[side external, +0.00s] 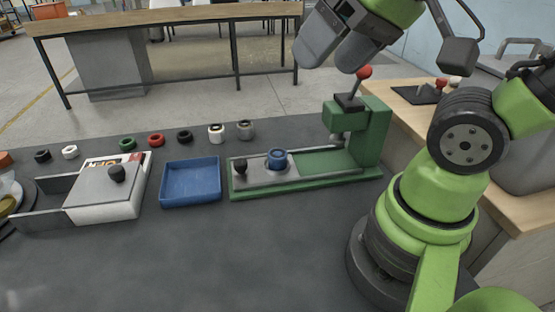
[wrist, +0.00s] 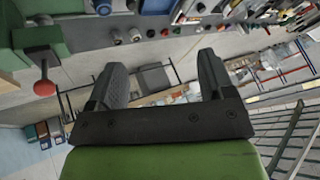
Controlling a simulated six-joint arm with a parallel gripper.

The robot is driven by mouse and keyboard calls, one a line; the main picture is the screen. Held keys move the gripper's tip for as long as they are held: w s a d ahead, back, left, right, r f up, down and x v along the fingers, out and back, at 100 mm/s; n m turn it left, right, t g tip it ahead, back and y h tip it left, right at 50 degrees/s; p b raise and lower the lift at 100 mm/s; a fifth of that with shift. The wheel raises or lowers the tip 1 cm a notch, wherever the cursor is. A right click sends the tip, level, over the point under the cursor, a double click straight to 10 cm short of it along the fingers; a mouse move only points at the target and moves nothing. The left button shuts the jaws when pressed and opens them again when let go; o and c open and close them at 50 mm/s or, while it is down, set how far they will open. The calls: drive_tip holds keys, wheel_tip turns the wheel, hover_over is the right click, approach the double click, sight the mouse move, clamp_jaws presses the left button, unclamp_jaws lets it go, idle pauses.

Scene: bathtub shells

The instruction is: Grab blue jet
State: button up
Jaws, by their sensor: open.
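The blue jet (side external: 277,158) looks like a short blue ring-shaped piece. It sits upright on the grey plate (side external: 258,172) of a green machine (side external: 300,190) in the side view. In the wrist view it appears small at the top edge (wrist: 103,8). My gripper (side external: 330,52) is high above the table, up and to the right of the blue jet and well apart from it. Its two dark fingers are spread with nothing between them, as the wrist view also shows (wrist: 163,68).
The green machine's upright post with a red-knobbed lever (side external: 363,74) stands right of the blue jet. A blue tray (side external: 191,196) lies to its left. A white box with a grey lid (side external: 103,190) is further left. Several rings line the back. The front table is clear.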

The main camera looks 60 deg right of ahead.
drive_tip(key=w+d+f+n+g+h, duration=0.1)
drive_tip(key=w+d+f+n+g, duration=0.15)
drive_tip(key=w, duration=0.45)
drive_tip(key=n+g, duration=0.4)
drive_tip(key=n, duration=0.2)
hover_over(277, 153)
drive_tip(key=shift+h, duration=0.3)
drive_tip(key=f, duration=1.3)
drive_tip(key=s+f, duration=0.1)
drive_tip(key=f, duration=0.5)
drive_tip(key=shift+a+f, duration=0.2)
drive_tip(key=shift+a, duration=0.05)
drive_tip(key=shift+m, duration=0.25)
drive_tip(key=f, duration=0.4)
drive_tip(key=w+f, duration=0.1)
drive_tip(key=shift+d+f, duration=0.25)
drive_tip(key=shift+f, duration=0.15)
drive_tip(key=c, duration=1.1)
drive_tip(key=shift+o, duration=0.2)
drive_tip(key=shift+r, duration=0.15)
